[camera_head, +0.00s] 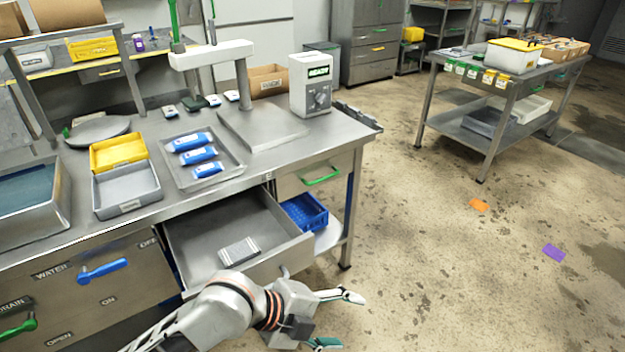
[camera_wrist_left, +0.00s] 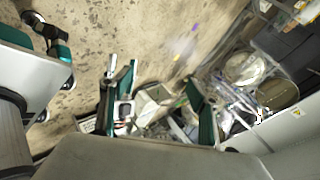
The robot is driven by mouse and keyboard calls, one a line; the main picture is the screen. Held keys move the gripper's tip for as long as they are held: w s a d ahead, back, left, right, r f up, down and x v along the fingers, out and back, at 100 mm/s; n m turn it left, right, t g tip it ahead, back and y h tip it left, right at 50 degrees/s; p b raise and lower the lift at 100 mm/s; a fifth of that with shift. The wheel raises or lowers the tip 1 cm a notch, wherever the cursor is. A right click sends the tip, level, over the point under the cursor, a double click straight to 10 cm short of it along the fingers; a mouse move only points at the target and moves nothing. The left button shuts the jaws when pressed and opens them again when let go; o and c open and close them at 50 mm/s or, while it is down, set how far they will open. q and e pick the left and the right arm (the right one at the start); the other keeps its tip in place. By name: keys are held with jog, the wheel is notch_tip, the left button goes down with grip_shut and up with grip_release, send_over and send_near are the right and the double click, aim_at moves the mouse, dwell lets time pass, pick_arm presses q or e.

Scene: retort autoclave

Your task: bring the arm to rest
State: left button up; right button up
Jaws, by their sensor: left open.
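My left arm comes in from the bottom of the head view. Its gripper (camera_head: 338,320) is open and empty, its fingers apart, in front of the open drawer (camera_head: 200,240) and low over the floor. In the left wrist view the two green-edged fingers (camera_wrist_left: 156,108) stand wide apart with nothing between them. The drawer is pulled out below the bench top, and a small grey-white item (camera_head: 239,250) lies in it. The arm is close to the drawer's front; I cannot tell whether they touch. My right gripper does not show.
Blue (camera_head: 103,271) and green (camera_head: 18,328) valve handles stick out at left.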

pick_arm(q)
jog(key=a+f+n+t+y, duration=0.4)
jog(key=a+f+n+t, duration=0.3)
jog(key=a+f+n, duration=0.9)
jog(key=s+a+f+n+y, duration=0.3)
jog(key=s+a+n, duration=0.3)
jog(key=a, duration=0.4)
jog(key=shift+s+f+n+t, duration=0.15)
jog(key=shift+n+t, duration=0.15)
jog(key=shift+n, duration=0.4)
